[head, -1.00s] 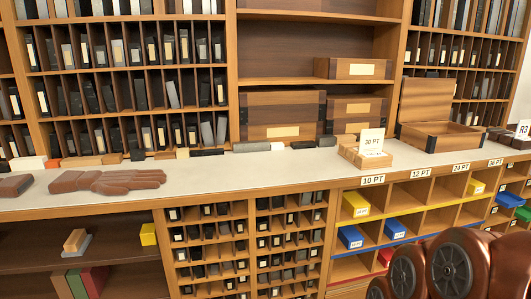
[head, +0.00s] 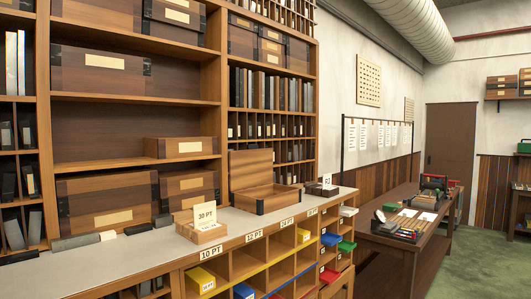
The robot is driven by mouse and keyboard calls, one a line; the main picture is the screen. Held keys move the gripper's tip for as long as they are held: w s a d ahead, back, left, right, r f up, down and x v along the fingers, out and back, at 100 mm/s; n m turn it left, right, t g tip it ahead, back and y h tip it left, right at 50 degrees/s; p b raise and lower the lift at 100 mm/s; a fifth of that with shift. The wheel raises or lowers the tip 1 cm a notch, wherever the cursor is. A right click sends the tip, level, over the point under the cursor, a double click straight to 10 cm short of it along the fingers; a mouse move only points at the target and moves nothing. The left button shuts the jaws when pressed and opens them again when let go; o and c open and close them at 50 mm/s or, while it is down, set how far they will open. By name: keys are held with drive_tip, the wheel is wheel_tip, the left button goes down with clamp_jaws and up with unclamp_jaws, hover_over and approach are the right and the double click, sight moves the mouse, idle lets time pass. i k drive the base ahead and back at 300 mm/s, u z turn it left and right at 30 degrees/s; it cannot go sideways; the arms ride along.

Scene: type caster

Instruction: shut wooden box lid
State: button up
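The wooden box (head: 277,201) sits on the grey counter, right of the middle of the head view. It has dark corner pieces. Its lid (head: 250,168) is open and stands upright at the back of the box. The inside of the box is partly visible and looks empty. My gripper is not in view.
A small wooden box with a 30 PT card (head: 204,216) stands left on the counter (head: 130,252). A small dark holder with a card (head: 325,188) is to the right. Shelves (head: 130,163) rise behind. A long table (head: 400,250) stands right, beside open green floor (head: 455,265).

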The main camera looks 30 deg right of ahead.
sight(251, 167)
drive_tip(key=z, duration=0.35)
drive_tip(key=k, duration=0.45)
drive_tip(key=z, duration=0.75)
drive_tip(key=i, duration=1)
drive_tip(key=u, duration=0.75)
